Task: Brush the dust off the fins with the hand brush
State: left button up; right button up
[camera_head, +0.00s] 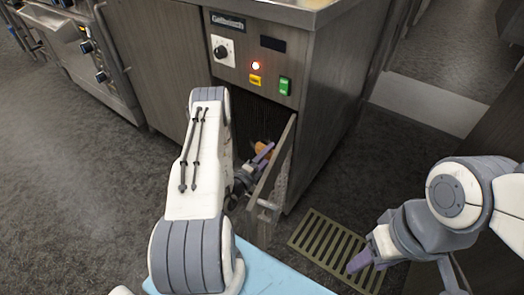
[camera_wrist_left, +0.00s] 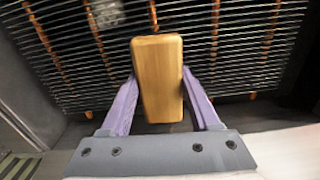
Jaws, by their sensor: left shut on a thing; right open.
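The hand brush (camera_wrist_left: 158,78), seen as a wooden block, sits between the purple fingers of my left gripper (camera_head: 258,163). The gripper is shut on it. The brush (camera_head: 265,147) also shows as a small orange-brown patch inside the cabinet opening in the head view. In the left wrist view the thin metal fins (camera_wrist_left: 235,50) lie behind the brush, with copper-coloured strips across them. The bristles are hidden, so I cannot tell whether they touch the fins. Grey patches show among the fins at the top left. My right gripper (camera_head: 362,258) is open and empty above the floor.
The cabinet's door (camera_head: 272,165) stands open beside my left gripper. The cabinet (camera_head: 335,100) has a knob, a lit lamp and yellow and green switches above the opening. A slatted floor grate (camera_head: 312,232) lies at the right. Carpeted floor (camera_head: 75,200) at the left is clear.

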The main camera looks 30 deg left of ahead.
pick_arm(q)
jog(key=shift+d, duration=0.35)
jog(key=shift+s+a+p, duration=0.2)
jog(key=shift+s+p, duration=0.75)
jog(key=shift+s, duration=2.1)
jog(key=s, duration=0.3)
jog(key=shift+a+p, duration=0.15)
jog(key=shift+p, duration=0.25)
jog(key=shift+s, duration=0.1)
